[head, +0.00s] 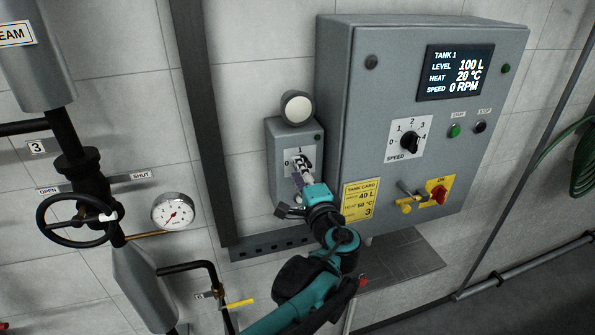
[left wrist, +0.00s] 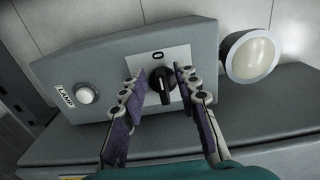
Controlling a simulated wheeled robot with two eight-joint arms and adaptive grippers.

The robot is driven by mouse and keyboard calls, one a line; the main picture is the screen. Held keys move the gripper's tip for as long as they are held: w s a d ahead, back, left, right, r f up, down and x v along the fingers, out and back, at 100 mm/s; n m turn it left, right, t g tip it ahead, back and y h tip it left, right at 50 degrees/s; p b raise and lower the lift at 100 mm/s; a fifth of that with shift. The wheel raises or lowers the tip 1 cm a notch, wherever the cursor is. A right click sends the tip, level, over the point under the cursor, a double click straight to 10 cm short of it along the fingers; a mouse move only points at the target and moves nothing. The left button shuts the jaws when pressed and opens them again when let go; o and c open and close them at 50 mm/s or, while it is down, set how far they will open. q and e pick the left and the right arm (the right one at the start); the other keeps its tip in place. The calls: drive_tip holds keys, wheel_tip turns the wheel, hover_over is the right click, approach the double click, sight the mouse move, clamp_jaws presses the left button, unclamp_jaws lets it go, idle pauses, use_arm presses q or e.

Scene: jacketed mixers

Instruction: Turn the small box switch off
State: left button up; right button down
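The small grey box (head: 283,143) is on the wall left of the large control cabinet. Its black rotary switch (left wrist: 163,84) sits on a white plate, with a 0 beside it in the left wrist view. In the head view 0 and 1 show on the plate, but my gripper hides the knob. My left gripper (head: 302,170) is in front of the plate. In the left wrist view its two fingers (left wrist: 158,77) are apart, one on each side of the knob, with small gaps visible. I cannot tell the knob's setting for sure. My right gripper is out of view.
A round lamp (head: 296,108) is just above the box. The cabinet (head: 345,115) stands close on the right, with a speed dial (head: 409,141) and a red-and-yellow switch (head: 438,193). A yellow tank card (head: 360,200) is near my arm. A valve wheel (head: 80,220) and gauge (head: 173,212) are left.

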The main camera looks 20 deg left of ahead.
use_arm(q)
drive_tip(key=v, duration=1.1)
drive_tip(key=s+a+f+n+g+h+b, duration=0.1)
drive_tip(key=s+a+f+n+g+b, duration=0.15)
drive_tip(key=f+b, duration=0.45)
drive_tip(key=s+a+f+n+g+h+b, duration=0.15)
drive_tip(key=a+f, duration=0.25)
drive_tip(key=f, duration=0.7)
drive_tip(key=s+a+f+n+g+h+b, duration=0.1)
drive_tip(key=s+a+f+g+b, duration=0.15)
drive_tip(key=f+b, duration=0.45)
drive_tip(key=s+d+f+n+h+b, duration=0.1)
drive_tip(key=s+f+n+h+b, duration=0.1)
drive_tip(key=f, duration=0.5)
drive_tip(key=s+d+f+n+g+h+b, duration=0.1)
drive_tip(key=s+f+n+h+b, duration=0.1)
drive_tip(key=f+b, duration=0.3)
drive_tip(key=s+d+f+n+h+b, duration=0.1)
drive_tip(key=s+f+b, duration=0.3)
drive_tip(key=f, duration=0.6)
drive_tip(key=shift+d+f+n+h, duration=0.3)
drive_tip(key=shift+n+h, duration=0.2)
drive_tip(key=shift+h, duration=0.25)
drive_tip(key=shift+a, duration=0.1)
